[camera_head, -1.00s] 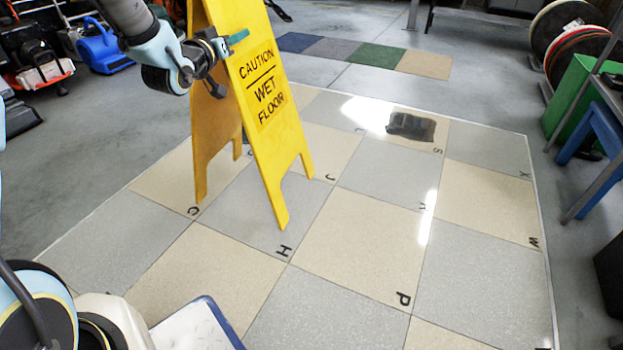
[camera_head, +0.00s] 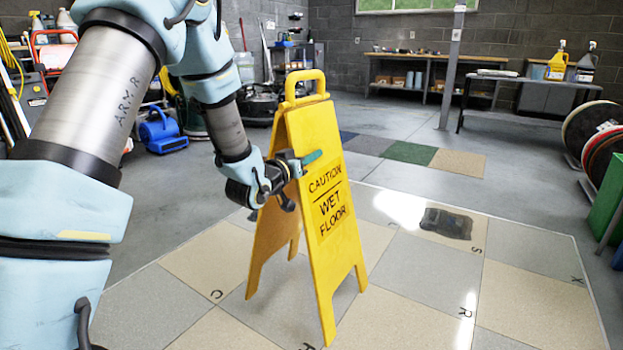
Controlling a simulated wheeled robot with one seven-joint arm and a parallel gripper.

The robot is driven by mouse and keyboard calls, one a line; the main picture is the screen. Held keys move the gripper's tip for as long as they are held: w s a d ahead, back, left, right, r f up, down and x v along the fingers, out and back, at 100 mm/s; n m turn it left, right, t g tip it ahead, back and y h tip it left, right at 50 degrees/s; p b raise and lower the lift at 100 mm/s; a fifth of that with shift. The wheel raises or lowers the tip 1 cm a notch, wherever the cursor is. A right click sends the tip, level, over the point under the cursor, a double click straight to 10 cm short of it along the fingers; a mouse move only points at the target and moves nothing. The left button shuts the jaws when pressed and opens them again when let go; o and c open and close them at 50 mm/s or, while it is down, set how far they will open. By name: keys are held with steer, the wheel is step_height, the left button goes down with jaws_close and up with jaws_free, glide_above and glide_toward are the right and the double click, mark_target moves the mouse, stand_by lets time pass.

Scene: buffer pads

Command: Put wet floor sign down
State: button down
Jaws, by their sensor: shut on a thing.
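The yellow wet floor sign (camera_head: 333,245) stands upright with its two panels spread in an A-frame and a loop handle on top. Its front panel reads "CAUTION WET FLOOR". Its legs appear at the lettered tile floor (camera_head: 410,265); whether they touch it or hover just above, I cannot tell. My gripper (camera_head: 303,161) is shut on the left edge of the sign's front panel, at about the height of the word "CAUTION". A teal fingertip shows in front of the panel; the other finger is hidden behind it.
Coloured floor squares (camera_head: 408,152) lie behind. A blue blower (camera_head: 162,131) stands at the left, and hose reels (camera_head: 603,145) at the right.

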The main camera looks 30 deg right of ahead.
mark_target(311, 170)
steer(key=shift+f+b, duration=0.7)
steer(key=shift+f, duration=1.1)
steer(key=shift+f, duration=0.25)
steer(key=c, duration=0.9)
jaws_free()
steer(key=shift+f, duration=0.1)
